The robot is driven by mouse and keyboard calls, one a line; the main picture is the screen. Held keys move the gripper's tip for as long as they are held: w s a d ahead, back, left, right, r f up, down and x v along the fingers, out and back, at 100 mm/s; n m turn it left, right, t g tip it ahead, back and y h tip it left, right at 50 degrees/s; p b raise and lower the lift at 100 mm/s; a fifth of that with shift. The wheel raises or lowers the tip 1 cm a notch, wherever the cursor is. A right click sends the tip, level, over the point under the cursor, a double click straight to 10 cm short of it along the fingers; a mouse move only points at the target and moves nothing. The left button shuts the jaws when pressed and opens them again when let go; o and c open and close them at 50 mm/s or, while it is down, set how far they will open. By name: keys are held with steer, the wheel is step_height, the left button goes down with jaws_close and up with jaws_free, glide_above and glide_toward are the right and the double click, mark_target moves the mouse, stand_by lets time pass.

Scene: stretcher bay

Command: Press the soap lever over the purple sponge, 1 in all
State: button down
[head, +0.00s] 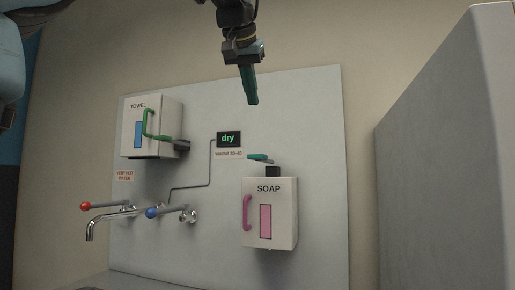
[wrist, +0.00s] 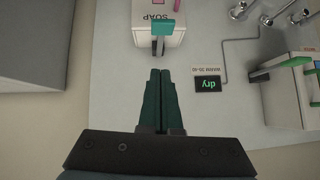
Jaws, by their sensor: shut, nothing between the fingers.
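The white soap dispenser (head: 283,228) hangs on the grey wall panel in the head view, right of centre. Its lever (head: 261,158) is a teal paddle on top, above a black block. The lever also shows in the wrist view (wrist: 164,26), just ahead of my fingertips. My gripper (head: 252,102) hangs pointing down above the dispenser in the head view, apart from the lever. Its teal fingers (wrist: 161,72) are together and empty. The purple sponge is not in view; the area below the dispenser is cut off.
A towel dispenser (head: 152,128) with a green handle is at the left. A small screen (head: 228,139) reading "dry" sits between the dispensers. A tap with red and blue knobs (head: 152,212) is lower left. A grey partition (head: 448,160) stands at the right.

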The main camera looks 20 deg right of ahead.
glide_above(257, 157)
step_height(257, 157, down, 9)
steer(key=shift+r+p, duration=0.15)
steer(key=shift+p, duration=0.25)
steer(key=shift+w+f, duration=0.1)
steer(key=shift+f, duration=0.9)
